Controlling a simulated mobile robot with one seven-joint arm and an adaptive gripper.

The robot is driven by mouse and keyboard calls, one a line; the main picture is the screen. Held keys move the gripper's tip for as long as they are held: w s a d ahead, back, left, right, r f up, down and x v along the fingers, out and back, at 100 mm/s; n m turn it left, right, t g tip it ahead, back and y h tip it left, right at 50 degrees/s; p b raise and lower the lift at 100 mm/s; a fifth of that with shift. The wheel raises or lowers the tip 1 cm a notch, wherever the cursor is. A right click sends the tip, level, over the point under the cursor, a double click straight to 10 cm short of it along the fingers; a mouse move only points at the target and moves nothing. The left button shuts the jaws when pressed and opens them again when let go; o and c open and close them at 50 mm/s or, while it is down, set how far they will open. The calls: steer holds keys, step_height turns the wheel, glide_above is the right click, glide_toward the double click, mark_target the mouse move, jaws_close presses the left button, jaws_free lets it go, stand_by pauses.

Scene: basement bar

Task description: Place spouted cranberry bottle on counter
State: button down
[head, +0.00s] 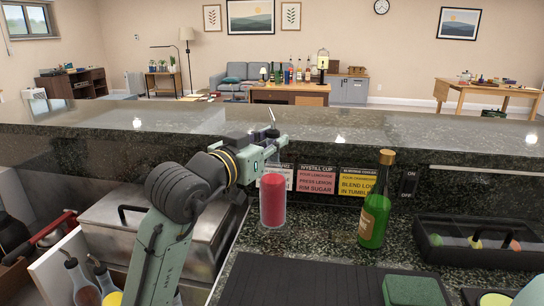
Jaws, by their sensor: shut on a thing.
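The cranberry bottle (272,202) is a clear bottle of red liquid with a thin metal spout on top. It is upright over the dark speckled counter (312,248), in front of the printed recipe cards. My gripper (274,150) comes from the left and is shut on the bottle's upper part, below the spout. The fingers hide the neck. The bottle's base is at or very near the counter surface; I cannot tell whether it touches.
A green bottle (376,208) stands to the right. A black garnish tray (480,258), a dark ribbed mat (300,283) and a green sponge (413,290) lie nearby. A raised stone ledge (400,140) runs behind. A metal-lidded bin (125,232) and other bottles are at left.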

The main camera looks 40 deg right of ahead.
mark_target(270, 157)
steer(key=shift+f, duration=1.45)
steer(key=shift+f, duration=0.15)
steer(key=c, duration=1.4)
jaws_free()
steer(key=shift+c, duration=0.2)
